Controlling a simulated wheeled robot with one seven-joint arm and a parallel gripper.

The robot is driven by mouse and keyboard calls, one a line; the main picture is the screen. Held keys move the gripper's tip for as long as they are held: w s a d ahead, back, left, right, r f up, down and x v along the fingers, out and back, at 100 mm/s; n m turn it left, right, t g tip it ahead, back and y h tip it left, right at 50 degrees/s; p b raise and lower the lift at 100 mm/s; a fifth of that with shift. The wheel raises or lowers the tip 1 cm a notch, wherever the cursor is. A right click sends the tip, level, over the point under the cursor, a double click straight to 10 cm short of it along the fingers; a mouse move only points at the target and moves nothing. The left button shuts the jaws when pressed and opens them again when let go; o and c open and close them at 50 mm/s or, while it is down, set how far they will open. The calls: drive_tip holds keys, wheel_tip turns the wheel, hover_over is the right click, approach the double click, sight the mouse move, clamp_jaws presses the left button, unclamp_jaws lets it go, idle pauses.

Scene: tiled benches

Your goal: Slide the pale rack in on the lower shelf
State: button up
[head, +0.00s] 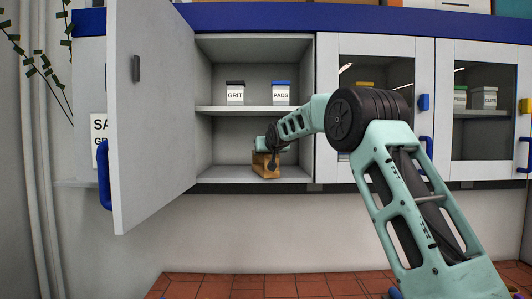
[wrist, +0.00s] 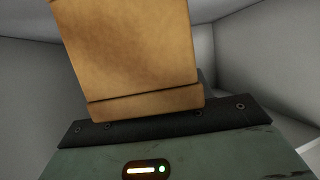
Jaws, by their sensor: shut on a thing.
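The pale rack (head: 263,168), a light wooden block, is inside the open cupboard, at the lower shelf (head: 220,173) near its front edge. I cannot tell whether it touches the shelf. My gripper (head: 270,155) is shut on the rack, reaching in from the right. In the wrist view the rack (wrist: 135,50) fills the upper middle as a tan wooden face, slightly tilted. The gripper body (wrist: 180,140) shows below it; the fingertips are hidden.
The cupboard door (head: 150,120) stands open on the left. The upper shelf (head: 255,109) holds a GRIT jar (head: 235,94) and a PADS jar (head: 281,94). The lower shelf is clear left of the rack. Closed glass doors (head: 375,75) are to the right.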

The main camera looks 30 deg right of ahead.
drive_tip(key=shift+f, duration=0.2)
drive_tip(key=o, duration=1.5)
drive_tip(key=shift+o, duration=0.2)
drive_tip(key=shift+s, duration=0.1)
drive_tip(key=b+v, duration=0.9)
drive_tip(key=v, duration=0.8)
drive_tip(key=shift+r, duration=0.1)
